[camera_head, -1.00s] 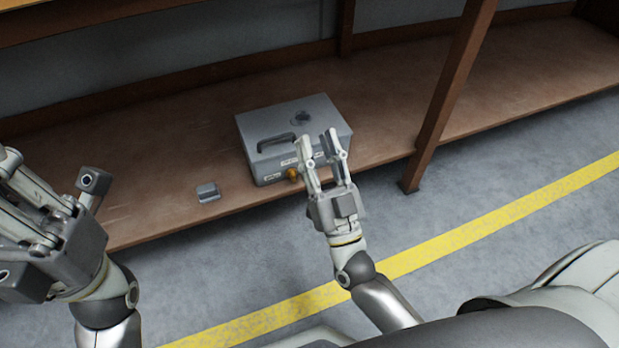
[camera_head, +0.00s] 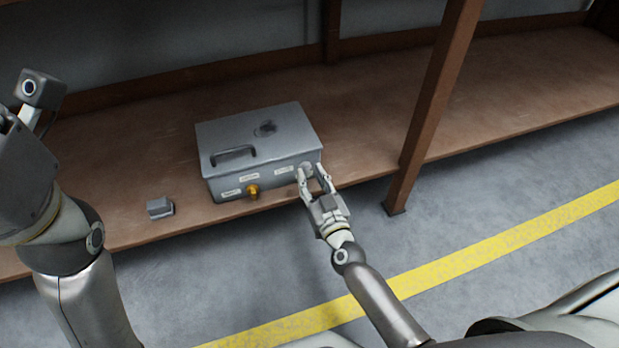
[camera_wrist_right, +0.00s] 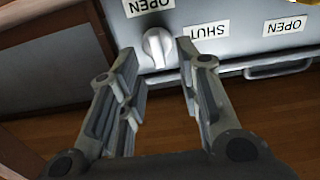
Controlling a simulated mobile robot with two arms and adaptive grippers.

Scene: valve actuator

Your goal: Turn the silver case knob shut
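The grey metal case (camera_head: 255,135) stands on the brown shelf, with a handle on top and labels on its front. Its silver knob (camera_wrist_right: 158,46) shows in the right wrist view, near an upside-down OPEN label (camera_wrist_right: 150,5) and a SHUT label (camera_wrist_right: 207,30). My right gripper (camera_head: 312,172) is at the front right corner of the case, open. In the right wrist view its fingertips (camera_wrist_right: 156,53) are on either side of the knob; contact cannot be made out. My left gripper (camera_head: 38,95) is at the left edge, partly out of frame, its opening unclear.
A yellow knob (camera_head: 253,191) sits on the case front, left of my right gripper. A small grey block (camera_head: 160,207) lies on the shelf (camera_head: 120,140) left of the case. A brown post (camera_head: 430,115) rises right of the case.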

